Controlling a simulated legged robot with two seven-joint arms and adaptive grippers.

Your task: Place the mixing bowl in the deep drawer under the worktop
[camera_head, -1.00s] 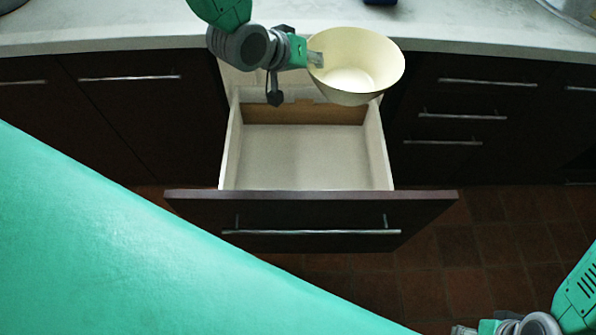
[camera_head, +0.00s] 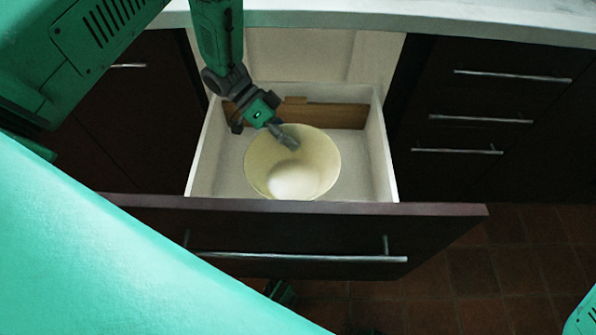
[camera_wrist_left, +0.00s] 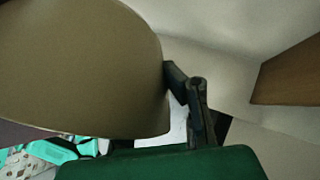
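The cream mixing bowl (camera_head: 263,165) is inside the open deep drawer (camera_head: 330,208), within its pale side walls and tilted with its opening toward the head camera. My left gripper (camera_head: 287,138) is at the bowl's far rim, shut on it, one finger showing over the inside. In the left wrist view the bowl's outer side (camera_wrist_left: 80,60) fills the left, and the gripper fingers (camera_wrist_left: 185,95) meet its edge. Whether the bowl touches the drawer floor, I cannot tell. My right gripper is out of view; only a bit of green arm shows at lower right.
The pale worktop (camera_head: 450,20) runs along the back above the drawer. A brown panel (camera_head: 325,113) stands at the drawer's back. Closed dark drawers (camera_head: 500,95) are on the right. Free drawer floor shows right of the bowl.

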